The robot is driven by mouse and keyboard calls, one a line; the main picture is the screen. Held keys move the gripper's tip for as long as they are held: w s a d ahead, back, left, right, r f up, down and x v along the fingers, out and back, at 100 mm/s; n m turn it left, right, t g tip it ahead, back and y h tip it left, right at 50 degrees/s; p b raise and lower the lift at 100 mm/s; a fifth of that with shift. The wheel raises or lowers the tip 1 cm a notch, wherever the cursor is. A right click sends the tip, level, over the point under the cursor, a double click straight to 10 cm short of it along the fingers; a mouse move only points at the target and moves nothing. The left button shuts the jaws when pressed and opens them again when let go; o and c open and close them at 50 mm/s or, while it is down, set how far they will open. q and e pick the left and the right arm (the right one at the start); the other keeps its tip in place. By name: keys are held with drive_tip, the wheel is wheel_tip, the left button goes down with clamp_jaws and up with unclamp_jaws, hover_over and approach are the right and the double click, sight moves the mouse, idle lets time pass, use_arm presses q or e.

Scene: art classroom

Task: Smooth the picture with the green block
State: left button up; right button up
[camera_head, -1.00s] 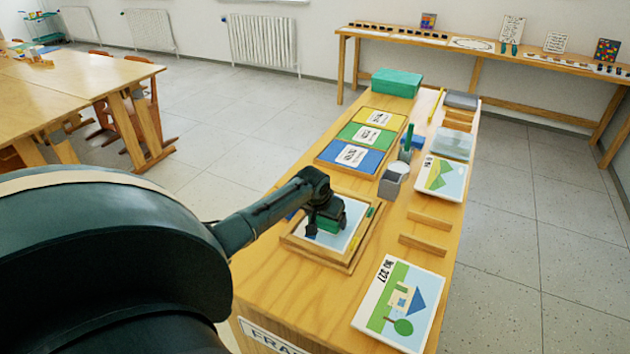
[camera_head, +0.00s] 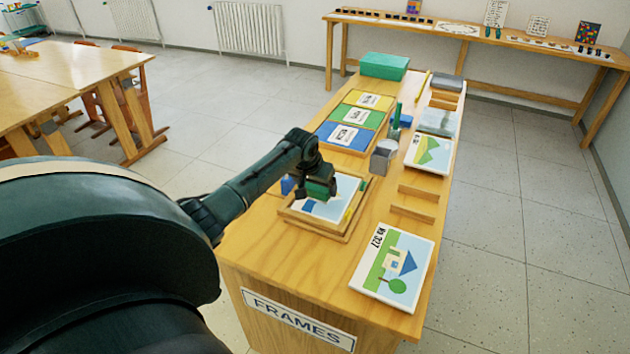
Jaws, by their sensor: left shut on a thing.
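The picture (camera_head: 347,186) lies in a wooden frame (camera_head: 322,228) on the near part of the table, partly hidden by my left gripper. My left gripper (camera_head: 318,190) is shut on the green block (camera_head: 321,187) over the upper left part of the picture. I cannot tell whether the block touches the picture. My right gripper is not in view.
A house picture card (camera_head: 393,268) lies at the front right, with wooden strips (camera_head: 414,204) behind it. A hill picture card (camera_head: 430,155), a grey cup (camera_head: 383,157), a tray of coloured cards (camera_head: 350,139) and a green box (camera_head: 384,66) stand farther back.

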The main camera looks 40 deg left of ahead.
use_arm(q)
drive_tip(key=shift+r, duration=1.2)
